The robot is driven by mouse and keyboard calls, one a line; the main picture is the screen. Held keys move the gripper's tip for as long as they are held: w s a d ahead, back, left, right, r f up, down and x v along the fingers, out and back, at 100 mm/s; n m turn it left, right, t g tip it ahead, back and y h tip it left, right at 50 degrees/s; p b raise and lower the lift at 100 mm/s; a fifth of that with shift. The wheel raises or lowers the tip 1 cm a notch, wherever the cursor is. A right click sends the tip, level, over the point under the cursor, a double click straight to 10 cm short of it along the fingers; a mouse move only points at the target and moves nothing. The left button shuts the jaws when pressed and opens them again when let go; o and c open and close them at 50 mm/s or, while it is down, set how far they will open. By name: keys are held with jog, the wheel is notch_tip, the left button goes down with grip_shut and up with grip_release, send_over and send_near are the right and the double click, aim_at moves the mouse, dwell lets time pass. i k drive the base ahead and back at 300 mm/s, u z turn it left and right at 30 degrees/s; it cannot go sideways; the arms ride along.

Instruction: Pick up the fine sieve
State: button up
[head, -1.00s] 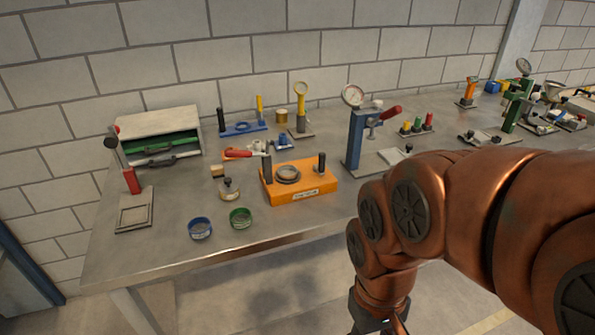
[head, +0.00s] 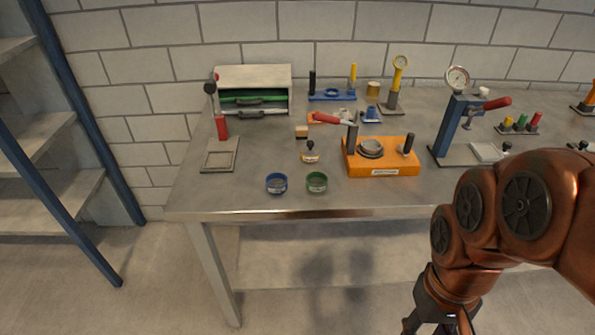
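Two small round sieve-like cups stand side by side near the front edge of the table, a blue one (head: 277,184) and a green one (head: 317,182). I cannot tell from their looks which is the fine sieve. My gripper (head: 437,327) hangs at the bottom right, in front of the table and below its top, well apart from both cups. Its fingertips are cut off by the picture's lower edge, so its opening is not clear.
The metal table (head: 190,195) also holds an orange block with a ring (head: 383,157), a small knobbed weight (head: 310,156), a red-handled frame (head: 220,154), a drawer box (head: 253,77) and a blue gauge press (head: 450,125). Blue-framed shelves (head: 55,130) stand at left. Floor before the table is clear.

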aim_at(276, 182)
jog(key=u, duration=0.3)
jog(key=k, duration=1.05)
jog(key=u, duration=1.45)
jog(key=i, duration=1.05)
jog(key=z, duration=0.8)
